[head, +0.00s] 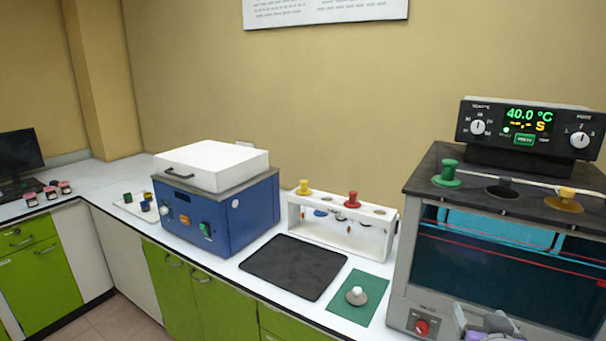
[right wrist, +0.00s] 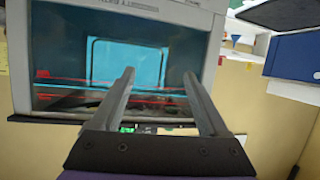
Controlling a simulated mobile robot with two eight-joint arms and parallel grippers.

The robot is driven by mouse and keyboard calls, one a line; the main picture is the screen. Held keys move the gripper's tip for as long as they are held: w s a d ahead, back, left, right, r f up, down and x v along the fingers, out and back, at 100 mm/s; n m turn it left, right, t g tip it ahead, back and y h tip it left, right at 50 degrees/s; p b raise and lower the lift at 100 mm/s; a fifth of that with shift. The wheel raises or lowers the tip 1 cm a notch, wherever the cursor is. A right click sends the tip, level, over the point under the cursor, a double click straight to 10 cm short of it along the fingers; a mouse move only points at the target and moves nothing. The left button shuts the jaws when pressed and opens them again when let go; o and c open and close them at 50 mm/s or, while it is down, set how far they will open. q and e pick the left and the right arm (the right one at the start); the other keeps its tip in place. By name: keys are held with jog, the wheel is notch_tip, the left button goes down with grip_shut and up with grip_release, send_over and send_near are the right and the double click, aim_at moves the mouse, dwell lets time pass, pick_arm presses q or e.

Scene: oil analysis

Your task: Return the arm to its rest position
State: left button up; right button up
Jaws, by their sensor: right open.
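My right gripper (head: 484,322) shows at the bottom edge of the head view, in front of the lower part of the bath unit (head: 423,300). Only its grey and purple end shows there. In the right wrist view the two grey fingers of the gripper (right wrist: 158,74) stand apart with nothing between them. The bath unit's window (right wrist: 100,60) lies beyond the fingers, and the picture is upside down. My left gripper is not in view.
A white rack (head: 293,222) holds yellow and red stoppered pieces. A green mat (head: 369,309) carries a white-knobbed stopper (head: 357,296). A black mat (head: 294,267) is bare. A blue machine (head: 240,213) with a white lid (head: 212,165) stands left.

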jog(key=s+a+f+n+g+y, duration=0.1)
jog(key=s+a+f, duration=0.3)
jog(key=f, duration=0.4)
jog(key=s+a+f+n+g+y, duration=0.1)
jog(key=s+a+f+g+y, duration=0.1)
jog(key=s+a+f+g, duration=0.2)
jog(key=s+a+f+n+g+y+p, duration=0.1)
jog(key=s+a+f+g+y, duration=0.1)
jog(key=s+a+f, duration=0.3)
jog(key=s+f, duration=0.3)
jog(key=f, duration=0.4)
jog(key=shift+s+a+f+n, duration=0.2)
jog(key=shift+s+n, duration=0.15)
jog(key=shift+n, duration=0.05)
jog(key=shift+d, duration=0.1)
